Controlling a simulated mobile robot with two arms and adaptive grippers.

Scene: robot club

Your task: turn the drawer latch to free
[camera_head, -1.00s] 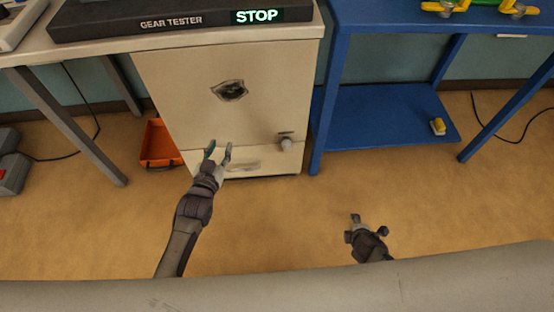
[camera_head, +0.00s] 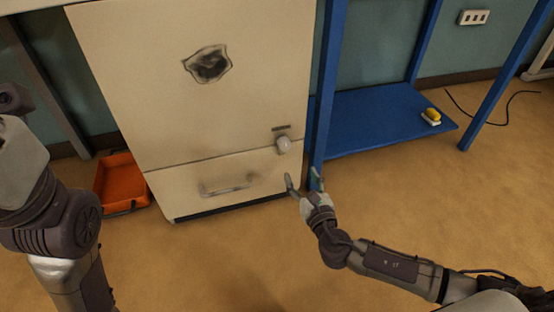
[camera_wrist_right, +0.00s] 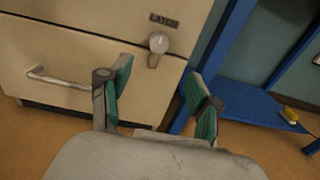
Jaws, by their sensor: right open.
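The drawer latch (camera_head: 283,145) is a round pale knob under a dark label at the right of the cream cabinet, just above the drawer seam. In the right wrist view the latch (camera_wrist_right: 158,43) sits beneath the word LATCH, with a short pale piece below it. The drawer (camera_head: 260,172) looks shut and has a bar handle (camera_head: 228,186). My right gripper (camera_head: 304,182) is open and empty, below and slightly right of the latch, apart from it. In the wrist view its green-padded fingers (camera_wrist_right: 158,92) stand wide apart below the latch. My left arm is at the left edge; its fingertips are not visible.
A blue table leg (camera_head: 322,90) stands close to the cabinet's right side. Its low blue shelf (camera_head: 375,125) holds a yellow-topped object (camera_head: 431,116). An orange bin (camera_head: 121,183) sits left of the cabinet. The floor in front is clear.

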